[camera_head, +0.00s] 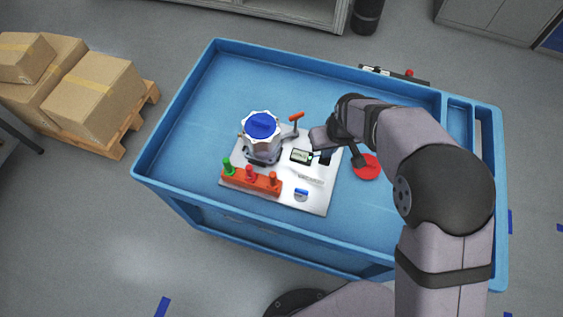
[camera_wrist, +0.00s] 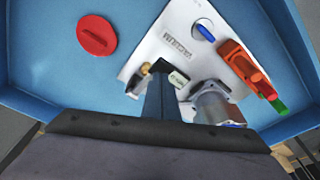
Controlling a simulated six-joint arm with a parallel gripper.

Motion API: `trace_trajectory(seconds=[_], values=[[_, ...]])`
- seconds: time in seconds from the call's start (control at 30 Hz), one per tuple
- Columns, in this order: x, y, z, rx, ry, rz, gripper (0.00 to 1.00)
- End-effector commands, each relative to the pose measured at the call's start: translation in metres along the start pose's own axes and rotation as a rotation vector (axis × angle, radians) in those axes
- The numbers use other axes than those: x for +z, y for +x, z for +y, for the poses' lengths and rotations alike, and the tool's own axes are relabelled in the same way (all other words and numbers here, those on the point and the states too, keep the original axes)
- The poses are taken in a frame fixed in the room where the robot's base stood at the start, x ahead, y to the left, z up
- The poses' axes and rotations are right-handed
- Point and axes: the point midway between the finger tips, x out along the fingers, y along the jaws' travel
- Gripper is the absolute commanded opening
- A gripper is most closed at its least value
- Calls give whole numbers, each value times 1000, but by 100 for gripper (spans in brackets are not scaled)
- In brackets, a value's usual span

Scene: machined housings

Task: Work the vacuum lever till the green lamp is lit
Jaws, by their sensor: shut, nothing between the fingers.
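A lever with an orange handle (camera_head: 296,117) stands at the back edge of the white plate, right of the round housing (camera_head: 262,132) with its blue top. I cannot confirm that it is the vacuum lever. In the wrist view it is hidden. A small gauge-like display (camera_head: 301,156) lies on the plate, also seen in the wrist view (camera_wrist: 179,79). A tiny greenish spot shows at its edge; I cannot tell whether this is a lit lamp. My gripper (camera_wrist: 160,72) is shut and empty, its tip beside the display and a small black block (camera_wrist: 135,84).
The white plate (camera_head: 242,187) carries an orange block (camera_head: 252,180) with green and red-orange pegs and a blue knob (camera_head: 301,194). A red disc (camera_head: 367,167) lies right of the plate. The blue tray's raised rim (camera_head: 160,123) surrounds everything. The tray's left floor is clear.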

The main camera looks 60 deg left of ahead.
Motion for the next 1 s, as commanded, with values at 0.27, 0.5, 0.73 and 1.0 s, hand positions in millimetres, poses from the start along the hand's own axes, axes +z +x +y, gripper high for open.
trace_trajectory(seconds=[0.27,0.5,0.73,1.0], values=[[-2,-7,0,0,0,1,0],[-5,-22,0,0,0,1,0],[-7,-35,0,0,0,0,0],[-8,-40,0,0,0,0,0]])
